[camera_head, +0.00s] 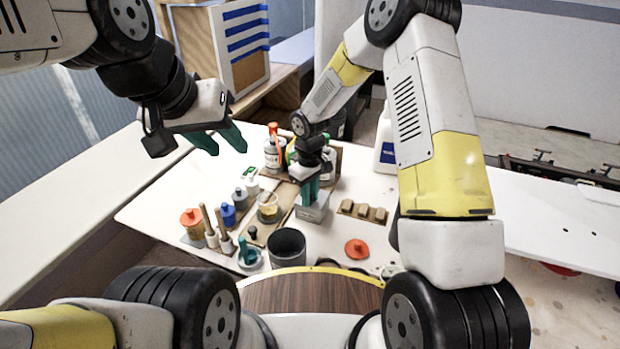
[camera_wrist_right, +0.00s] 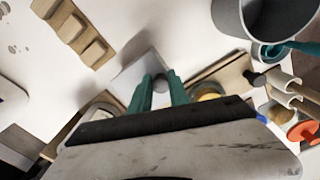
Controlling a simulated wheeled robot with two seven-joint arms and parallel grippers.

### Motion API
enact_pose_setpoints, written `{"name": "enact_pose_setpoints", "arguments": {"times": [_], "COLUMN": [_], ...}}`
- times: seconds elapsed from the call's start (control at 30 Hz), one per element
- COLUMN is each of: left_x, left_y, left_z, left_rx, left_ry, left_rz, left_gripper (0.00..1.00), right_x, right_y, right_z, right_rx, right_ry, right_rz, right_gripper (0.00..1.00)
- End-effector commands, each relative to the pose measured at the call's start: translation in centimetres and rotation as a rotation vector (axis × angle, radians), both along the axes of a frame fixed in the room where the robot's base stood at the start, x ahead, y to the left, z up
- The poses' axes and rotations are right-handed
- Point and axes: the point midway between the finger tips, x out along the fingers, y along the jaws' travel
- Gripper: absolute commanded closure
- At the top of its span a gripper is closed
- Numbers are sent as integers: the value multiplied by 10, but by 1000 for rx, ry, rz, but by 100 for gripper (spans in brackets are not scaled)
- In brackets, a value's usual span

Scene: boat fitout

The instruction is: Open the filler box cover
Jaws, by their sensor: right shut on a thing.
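The filler box (camera_head: 313,212) is a small light grey box on the white table, just under my right gripper (camera_head: 309,200). In the right wrist view, its pale flat cover (camera_wrist_right: 134,76) shows in front of the teal fingers. My right gripper (camera_wrist_right: 160,80) is shut on a small grey knob (camera_wrist_right: 161,85) on the cover. The head view does not show clearly whether the cover is raised; the fingers hide part of it. My left gripper (camera_head: 228,150) is empty, with its teal fingers apart, high over the table's back left.
A dark grey cup (camera_head: 287,247) stands in front of the box. Left of it are a glass jar (camera_head: 268,207), a blue-lidded pot (camera_head: 228,215) and brushes. A wooden block rack (camera_head: 363,211) and an orange lid (camera_head: 356,249) lie to the right. Bottles (camera_head: 274,154) stand behind.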

Motion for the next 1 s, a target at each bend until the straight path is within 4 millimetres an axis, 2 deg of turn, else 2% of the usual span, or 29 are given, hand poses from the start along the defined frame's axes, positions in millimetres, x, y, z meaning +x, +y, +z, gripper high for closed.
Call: {"name": "enact_pose_setpoints", "arguments": {"times": [0.57, 0.67, 0.9, 1.0], "left_x": [0, 0, 0, 0], "left_y": [0, 0, 0, 0], "left_z": [0, 0, 0, 0], "left_rx": [0, 0, 0, 0], "left_ry": [0, 0, 0, 0], "left_rz": [0, 0, 0, 0], "left_gripper": [64, 64, 64, 64], "right_x": [0, -12, -61, -72], "right_y": [0, 5, 25, 28], "right_z": [1, 1, 1, 1], "right_rx": [-1, -2, -2, -1], "right_ry": [-1, 1, 1, 0], "right_rz": [0, 5, 6, 2], "right_gripper": [100, 100, 100, 100]}}
